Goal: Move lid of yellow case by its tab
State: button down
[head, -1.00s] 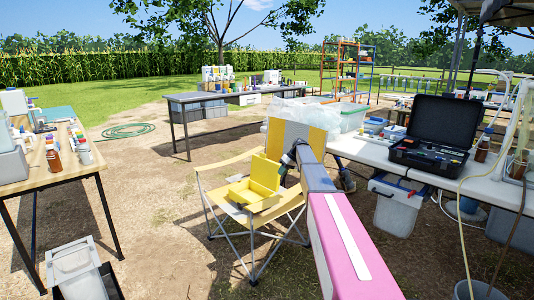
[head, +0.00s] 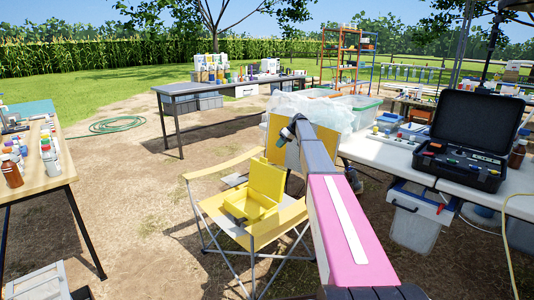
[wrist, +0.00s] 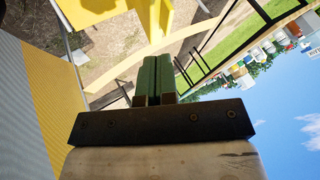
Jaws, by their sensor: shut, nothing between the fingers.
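The yellow case (head: 240,206) sits open on the seat of a yellow folding chair (head: 215,208). Its lid (head: 266,178) stands raised at the back of the case. I cannot make out the lid's tab. My gripper (head: 284,134) is above and slightly right of the lid, in front of the chair's backrest, and appears apart from the case. In the wrist view my gripper's green fingers (wrist: 154,66) are together with nothing between them. A yellow part of the case (wrist: 155,14) shows beyond them at the top edge.
The chair's backrest (wrist: 45,95) fills the left of the wrist view, close to my gripper. A white table (head: 385,153) with an open black case (head: 468,137) stands at the right. A wooden table (head: 50,165) stands at the left. Bare ground lies left of the chair.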

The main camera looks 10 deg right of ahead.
aim_at(264, 160)
jog(key=x, duration=1)
jog(key=shift+w, duration=0.35)
jog(key=shift+s, duration=0.1)
jog(key=shift+s+a+r, duration=0.2)
jog(key=shift+s+a, duration=0.1)
jog(key=shift+a, duration=0.1)
jog(key=s+a+f+n+t+h, duration=0.1)
jog(key=s+a+f+t+h, duration=0.2)
jog(key=s+a, duration=0.4)
jog(key=s+a+f+n+t+h, duration=0.1)
jog(key=s+a+t+h, duration=0.3)
jog(key=a, duration=0.6)
jog(key=s+a+f+t+h, duration=0.1)
jog(key=s+a+f+h, duration=0.1)
jog(key=f, duration=0.6)
jog(key=s+a+f+n+h, duration=0.1)
jog(key=s+a+f, duration=0.3)
jog(key=f, duration=0.4)
jog(key=shift+s+a+t+h, duration=0.25)
jog(key=shift+t+h, duration=0.15)
jog(key=shift+h, duration=0.4)
